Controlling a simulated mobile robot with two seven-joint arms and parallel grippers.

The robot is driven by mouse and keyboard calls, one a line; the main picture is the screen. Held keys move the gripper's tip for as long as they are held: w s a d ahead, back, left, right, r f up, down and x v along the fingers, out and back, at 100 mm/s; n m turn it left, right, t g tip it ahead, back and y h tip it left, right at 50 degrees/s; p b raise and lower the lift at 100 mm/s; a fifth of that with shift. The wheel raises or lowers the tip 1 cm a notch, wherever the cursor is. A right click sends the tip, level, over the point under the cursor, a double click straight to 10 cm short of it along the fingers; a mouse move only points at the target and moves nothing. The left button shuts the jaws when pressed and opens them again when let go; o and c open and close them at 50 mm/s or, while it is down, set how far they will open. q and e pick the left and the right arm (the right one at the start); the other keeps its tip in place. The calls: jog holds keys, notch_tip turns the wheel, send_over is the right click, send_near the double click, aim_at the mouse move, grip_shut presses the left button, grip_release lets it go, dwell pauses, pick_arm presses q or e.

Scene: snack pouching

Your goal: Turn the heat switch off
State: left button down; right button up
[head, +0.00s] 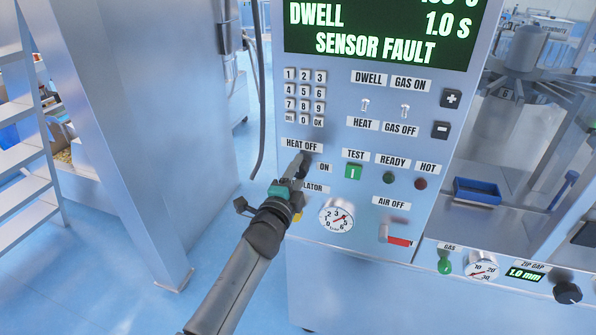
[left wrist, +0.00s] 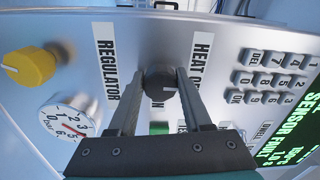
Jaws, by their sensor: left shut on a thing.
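The heat switch is a dark round knob (left wrist: 160,79) on the machine's front panel, between the "HEAT OFF" label (head: 302,146) and the "ON" label (head: 324,168). My left gripper (head: 299,167) reaches the panel from below in the head view. In the left wrist view its two fingers (left wrist: 159,92) are shut on the knob, one on each side. In the head view the fingers mostly hide the knob, and I cannot tell where it points. My right gripper is not in view.
Close around the switch are a keypad (head: 304,98), a green test button (head: 354,172), a pressure dial (head: 337,216) and a yellow regulator knob (left wrist: 28,67). A red-handled air lever (head: 398,241) is lower right. A display (head: 379,33) above reads "SENSOR FAULT". A dark cable (head: 259,100) hangs left of the panel.

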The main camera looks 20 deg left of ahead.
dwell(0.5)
pick_arm(q)
jog(key=shift+c, duration=1.7)
grip_release()
jog(key=s+p, duration=0.1)
jog(key=s, duration=1.4)
jog(key=shift+a+f, duration=0.15)
jog(key=shift+a, duration=0.05)
jog(key=shift+s, duration=0.1)
jog(key=s+f+n+g+b, duration=0.1)
jog(key=s+f+n+g, duration=0.15)
jog(key=f, duration=0.85)
jog(key=s+f+n+g+b, duration=0.1)
jog(key=s+f+n+g, duration=0.2)
jog(key=f, duration=0.7)
jog(key=s+f+n+g, duration=0.1)
jog(key=s+f+g, duration=0.3)
jog(key=f, duration=0.7)
jog(key=s+f+n+g, duration=0.2)
jog(key=s+f, duration=0.4)
jog(key=s, duration=0.4)
jog(key=s+a+f+n+g+b, duration=0.1)
jog(key=s+f+n+g, duration=0.2)
jog(key=s+f, duration=0.4)
jog(key=s+f+n+g+b, duration=0.1)
jog(key=s+f, duration=0.5)
jog(key=s, duration=0.8)
jog(key=shift+a+f+n+g+y, duration=0.15)
jog(key=shift+f+n+g+y, duration=0.2)
jog(key=shift+n+g, duration=0.5)
